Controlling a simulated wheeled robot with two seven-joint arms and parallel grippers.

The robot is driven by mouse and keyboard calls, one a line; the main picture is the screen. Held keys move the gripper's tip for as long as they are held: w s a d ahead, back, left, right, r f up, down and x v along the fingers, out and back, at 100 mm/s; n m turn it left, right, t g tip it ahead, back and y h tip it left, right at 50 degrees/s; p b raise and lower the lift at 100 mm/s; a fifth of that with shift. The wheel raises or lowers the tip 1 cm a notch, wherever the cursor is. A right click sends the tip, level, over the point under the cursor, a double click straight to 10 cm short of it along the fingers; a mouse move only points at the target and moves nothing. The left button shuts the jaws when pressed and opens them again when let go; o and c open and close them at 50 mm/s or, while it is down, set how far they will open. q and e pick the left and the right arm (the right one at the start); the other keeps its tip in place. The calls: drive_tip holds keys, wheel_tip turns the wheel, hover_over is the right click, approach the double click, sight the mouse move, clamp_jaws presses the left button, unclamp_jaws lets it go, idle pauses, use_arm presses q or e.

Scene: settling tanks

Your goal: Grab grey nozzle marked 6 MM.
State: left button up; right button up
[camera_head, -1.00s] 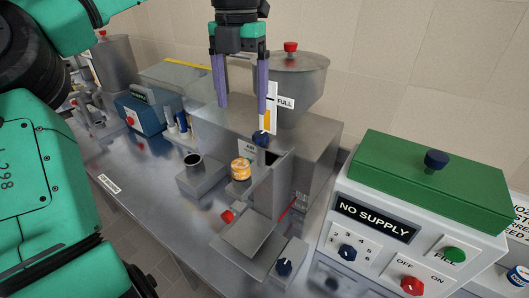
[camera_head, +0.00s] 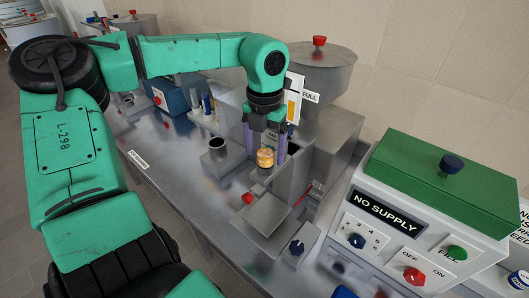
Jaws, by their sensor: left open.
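My left gripper (camera_head: 266,154) reaches in from the left, pointing down, with its two purple fingers apart. An orange-gold round piece (camera_head: 265,158) with small markings shows between the fingers, on the grey machine; I cannot tell whether they touch it. Several small upright pieces (camera_head: 207,104), some blue and some pale, stand in a rack left of the gripper. They may be nozzles, but they are too small to read. I cannot pick out a grey one marked 6 MM. My right gripper is not in view.
A dark open cup (camera_head: 217,144) on a grey block stands left of the gripper. A hopper (camera_head: 321,75) rises behind it. A green-topped control box (camera_head: 440,185) reading NO SUPPLY fills the right. The steel bench (camera_head: 180,170) has bare room at front left.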

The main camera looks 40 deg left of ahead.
use_arm(q)
drive_tip(key=shift+w, duration=0.15)
clamp_jaws()
